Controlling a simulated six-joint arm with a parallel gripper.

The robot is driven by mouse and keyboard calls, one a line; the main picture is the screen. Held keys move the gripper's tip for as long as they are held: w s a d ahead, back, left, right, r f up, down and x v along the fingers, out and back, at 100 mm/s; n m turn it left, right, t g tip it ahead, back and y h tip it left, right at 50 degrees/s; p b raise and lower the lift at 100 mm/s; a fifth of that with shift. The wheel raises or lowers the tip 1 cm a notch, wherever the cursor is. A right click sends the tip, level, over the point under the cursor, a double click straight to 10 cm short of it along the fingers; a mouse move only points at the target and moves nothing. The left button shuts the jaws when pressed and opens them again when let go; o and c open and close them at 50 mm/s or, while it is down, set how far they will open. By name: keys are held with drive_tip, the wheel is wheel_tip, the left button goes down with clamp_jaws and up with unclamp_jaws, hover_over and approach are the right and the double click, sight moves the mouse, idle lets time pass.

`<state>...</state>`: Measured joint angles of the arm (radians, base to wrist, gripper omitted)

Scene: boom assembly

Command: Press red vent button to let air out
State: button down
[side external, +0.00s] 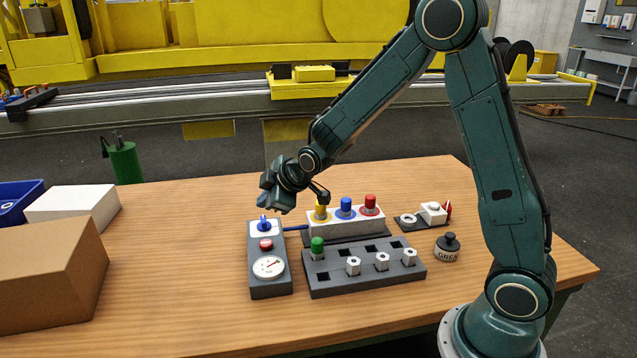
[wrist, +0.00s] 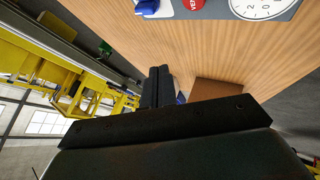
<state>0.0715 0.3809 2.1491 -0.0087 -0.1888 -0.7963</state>
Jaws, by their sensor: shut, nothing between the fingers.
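The red vent button (side external: 266,244) sits on a grey control box (side external: 270,289), between a blue knob (side external: 263,224) and a round white gauge (side external: 268,267). In the wrist view the red button (wrist: 193,4) is cut off at the top edge, with part of its white lettering showing. My gripper (side external: 268,205) is above the blue-knob end of the box, apart from the button. In the wrist view my gripper (wrist: 156,75) is shut, with its fingers together and nothing between them.
A blue hose runs from the box to a white block with yellow, blue and red caps (side external: 370,205). A grey tray (side external: 365,282) holds a green cap and white nuts. A black jar (side external: 447,247) stands right. A cardboard box (side external: 50,275) and white box (side external: 75,207) stand left.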

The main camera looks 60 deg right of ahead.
sight(270, 244)
drive_tip(key=shift+f, duration=0.1)
idle(0.3)
drive_tip(key=shift+f, duration=4.3)
drive_tip(key=shift+f, duration=0.95)
drive_tip(key=shift+r, duration=0.95)
idle(0.3)
drive_tip(key=shift+r, duration=2.5)
